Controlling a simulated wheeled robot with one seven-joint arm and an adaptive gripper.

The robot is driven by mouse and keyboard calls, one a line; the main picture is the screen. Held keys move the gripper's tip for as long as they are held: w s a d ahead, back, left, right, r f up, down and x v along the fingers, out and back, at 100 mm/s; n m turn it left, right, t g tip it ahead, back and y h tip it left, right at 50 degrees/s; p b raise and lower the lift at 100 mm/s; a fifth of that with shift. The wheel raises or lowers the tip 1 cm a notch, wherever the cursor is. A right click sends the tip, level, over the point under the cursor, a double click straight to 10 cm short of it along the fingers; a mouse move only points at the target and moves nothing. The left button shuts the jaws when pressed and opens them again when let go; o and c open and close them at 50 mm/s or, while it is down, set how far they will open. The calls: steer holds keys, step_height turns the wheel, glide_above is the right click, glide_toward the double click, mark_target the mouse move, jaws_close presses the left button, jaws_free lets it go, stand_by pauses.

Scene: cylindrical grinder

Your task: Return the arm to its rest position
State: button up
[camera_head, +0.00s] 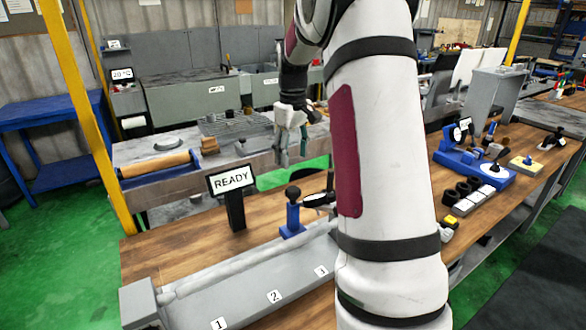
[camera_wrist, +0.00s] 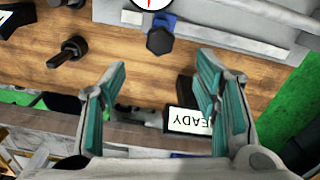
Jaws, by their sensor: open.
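My gripper (camera_head: 291,130) is raised above the far side of the wooden bench in the head view, partly hidden by my own white arm. In the wrist view my gripper (camera_wrist: 160,95) shows two teal-lined fingers spread apart with nothing between them. Past the fingertips lie the wooden bench top and, near the right finger, the READY sign (camera_wrist: 190,120), upside down and partly covered by that finger. My arm stands large across the middle of the head view and hides part of the bench.
On the bench (camera_head: 165,243) stand the READY sign (camera_head: 232,180), a blue stand with a dark knob (camera_head: 292,212) and a grey numbered fixture (camera_head: 245,295). A blue device (camera_head: 475,165) is at the right. A yellow post (camera_head: 85,115) rises at the left.

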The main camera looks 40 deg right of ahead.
steer(key=shift+r, duration=0.6)
steer(key=s+a+r+t+h, duration=0.1)
steer(key=s+a+r, duration=0.35)
steer(key=a, duration=0.35)
steer(key=s+a+r+t, duration=0.1)
steer(key=s+a+r, duration=0.3)
steer(key=a, duration=0.5)
steer(key=s+a+f+t+y, duration=0.1)
steer(key=s+a+t, duration=0.2)
steer(key=s+a, duration=0.9)
steer(key=s, duration=0.3)
steer(key=shift+a+f, duration=0.2)
steer(key=shift+a, duration=0.05)
